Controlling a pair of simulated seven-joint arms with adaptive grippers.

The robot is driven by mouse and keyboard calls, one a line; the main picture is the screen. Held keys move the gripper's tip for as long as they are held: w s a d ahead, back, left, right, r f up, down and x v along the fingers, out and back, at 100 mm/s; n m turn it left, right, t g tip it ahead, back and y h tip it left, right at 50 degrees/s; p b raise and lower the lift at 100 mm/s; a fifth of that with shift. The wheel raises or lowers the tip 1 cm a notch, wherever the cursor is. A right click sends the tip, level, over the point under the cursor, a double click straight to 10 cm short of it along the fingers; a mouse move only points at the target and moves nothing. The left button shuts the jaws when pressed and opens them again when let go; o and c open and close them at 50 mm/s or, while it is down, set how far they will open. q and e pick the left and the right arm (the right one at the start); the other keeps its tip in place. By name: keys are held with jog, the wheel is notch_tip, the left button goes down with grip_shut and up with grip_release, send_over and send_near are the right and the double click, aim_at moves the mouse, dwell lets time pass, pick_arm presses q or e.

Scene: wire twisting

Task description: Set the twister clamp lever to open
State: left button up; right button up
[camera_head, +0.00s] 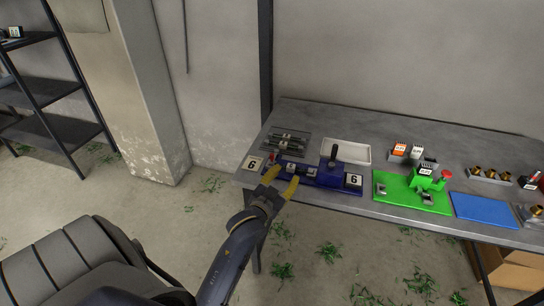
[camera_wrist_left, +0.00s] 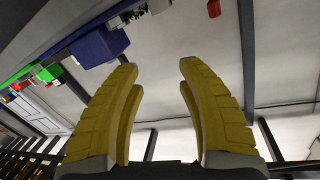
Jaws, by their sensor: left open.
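The blue twister (camera_head: 325,179) sits along the front left edge of the table, with "6" labels at its ends. A black upright lever (camera_head: 333,152) stands on its right part, and a small red-knobbed lever (camera_head: 271,157) is at its left end. I cannot tell for certain which is the clamp lever. My left gripper (camera_head: 280,180) is open with yellow fingers, in front of the twister's left part, and its fingers hide some of it. In the left wrist view, the gap between the fingers (camera_wrist_left: 160,75) is empty; a blue block (camera_wrist_left: 97,46) and a red knob (camera_wrist_left: 214,9) lie beyond them.
The grey table (camera_head: 420,140) also holds a white tray (camera_head: 345,151), a dark tray with metal parts (camera_head: 287,140), a green fixture (camera_head: 410,191), a blue mat (camera_head: 484,209) and brass parts (camera_head: 489,172). A dark shelf (camera_head: 45,130) stands at the left.

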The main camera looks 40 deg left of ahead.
pick_arm(q)
jog(key=w+a+r+n+t+y, duration=0.1)
jog(key=a+r+n+y, duration=0.45)
jog(key=r, duration=0.35)
jog(key=a+r+n+t+y, duration=0.2)
jog(key=a+r+n+y, duration=0.3)
jog(key=r, duration=0.4)
jog(key=w+a+r+n+t+y, duration=0.1)
jog(key=a+r+n+y, duration=0.35)
jog(key=r+n, duration=0.3)
jog(key=s+a+r+n+g+y, duration=0.35)
jog(key=s+a+n+g, duration=0.2)
jog(key=n+g, duration=0.7)
jog(key=s+a+r+n+g+y, duration=0.2)
jog(key=s+a+n+g+y, duration=0.3)
jog(key=n+g, duration=0.8)
jog(key=n+t+h, duration=0.5)
jog(key=n+h, duration=0.8)
jog(key=h, duration=1.3)
send_near(272, 154)
jog(key=shift+g, duration=0.25)
jog(key=f, duration=1)
jog(key=shift+w+f, duration=0.2)
jog(key=shift+f, duration=0.2)
